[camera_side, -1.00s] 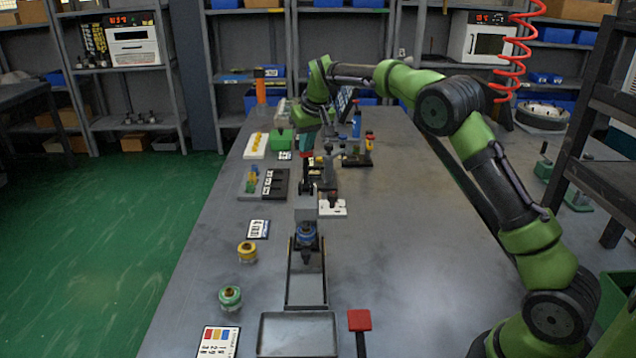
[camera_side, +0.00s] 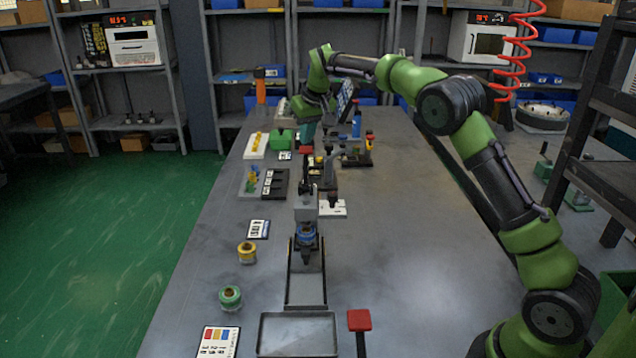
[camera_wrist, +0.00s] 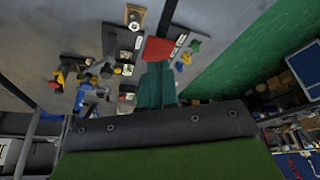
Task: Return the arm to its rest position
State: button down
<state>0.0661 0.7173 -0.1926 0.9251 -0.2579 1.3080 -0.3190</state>
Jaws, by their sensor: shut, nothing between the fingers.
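My gripper (camera_side: 306,149) hangs at the end of my green arm above the far middle of the grey bench (camera_side: 410,220). Its teal body and red fingers are small in the side view. In the wrist view my gripper (camera_wrist: 160,50) shows as a teal body with a red tip, pointing toward the bench. The fingers are shut and hold nothing. A blue-topped valve part (camera_side: 306,235) sits at the upper end of the grey channel (camera_side: 306,287), apart from my gripper and nearer the side camera.
A yellow-topped part (camera_side: 246,251) and a green-topped part (camera_side: 230,297) stand on the left. Dark fixtures (camera_side: 330,172) crowd the bench below my gripper. A red-topped post (camera_side: 359,320) stands beside the front tray (camera_side: 298,342). The bench's right side is mostly clear.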

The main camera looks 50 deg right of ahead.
jog(key=s+a+r+t+y, duration=0.1)
jog(key=s+a+r, duration=0.3)
jog(key=s, duration=0.5)
jog(key=s+a+r+t+y, duration=0.1)
jog(key=s+a+r, duration=0.35)
jog(key=s, duration=0.45)
jog(key=s+a+f, duration=0.2)
jog(key=s+f, duration=0.1)
jog(key=s, duration=0.6)
jog(key=s+a+f+m+y, duration=0.1)
jog(key=s+a+f, duration=0.2)
jog(key=s, duration=0.6)
jog(key=shift+s+a+f+t, duration=0.15)
jog(key=shift+s+f+t, duration=0.2)
jog(key=shift+s+t, duration=0.05)
